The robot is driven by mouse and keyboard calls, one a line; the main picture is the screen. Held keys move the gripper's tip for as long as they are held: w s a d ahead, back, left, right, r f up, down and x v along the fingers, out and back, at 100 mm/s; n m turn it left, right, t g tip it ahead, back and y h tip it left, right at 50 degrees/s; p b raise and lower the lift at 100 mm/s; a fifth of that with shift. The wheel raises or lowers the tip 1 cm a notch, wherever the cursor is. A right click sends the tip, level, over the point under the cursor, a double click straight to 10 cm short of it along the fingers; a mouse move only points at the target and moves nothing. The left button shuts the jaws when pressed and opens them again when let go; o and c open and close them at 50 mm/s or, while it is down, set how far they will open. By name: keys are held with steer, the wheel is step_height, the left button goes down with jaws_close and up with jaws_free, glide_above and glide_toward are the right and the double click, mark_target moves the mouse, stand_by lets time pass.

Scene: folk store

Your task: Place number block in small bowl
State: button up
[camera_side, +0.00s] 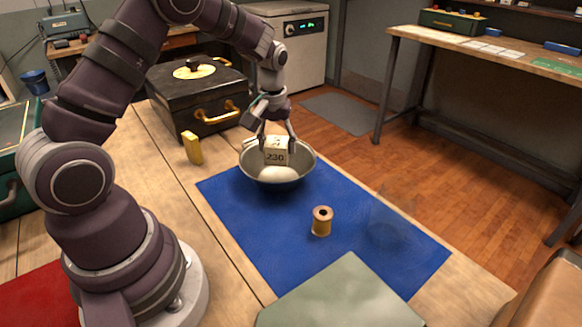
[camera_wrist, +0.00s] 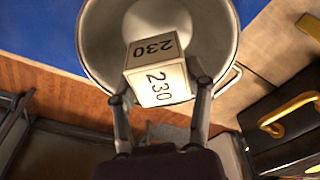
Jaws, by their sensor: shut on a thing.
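The number block (camera_side: 276,153) is a cream cube marked "230". It also shows in the wrist view (camera_wrist: 158,72), with "230" on two faces. My gripper (camera_side: 273,147) is shut on the block, with one finger on each side of it. In the wrist view my gripper (camera_wrist: 160,92) shows a finger at each side of the block. The small bowl (camera_side: 262,178) is round and metal and stands at the back corner of the blue mat (camera_side: 290,232). The block is over the bowl, and its lower part appears within the rim in the side view. Whether it touches the bowl's bottom is unclear.
A wooden spool (camera_side: 321,222) stands on the mat in front of the bowl. A yellow block (camera_side: 192,148) stands left of the bowl. A black case (camera_side: 215,113) with gold handles stands behind. A grey-green flat object (camera_side: 340,298) lies at the front. The mat's right part is clear.

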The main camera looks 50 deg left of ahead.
mark_target(278, 163)
step_height(278, 163, down, 5)
steer(key=shift+r, duration=0.1)
steer(key=o, duration=1.1)
steer(key=shift+o, duration=0.2)
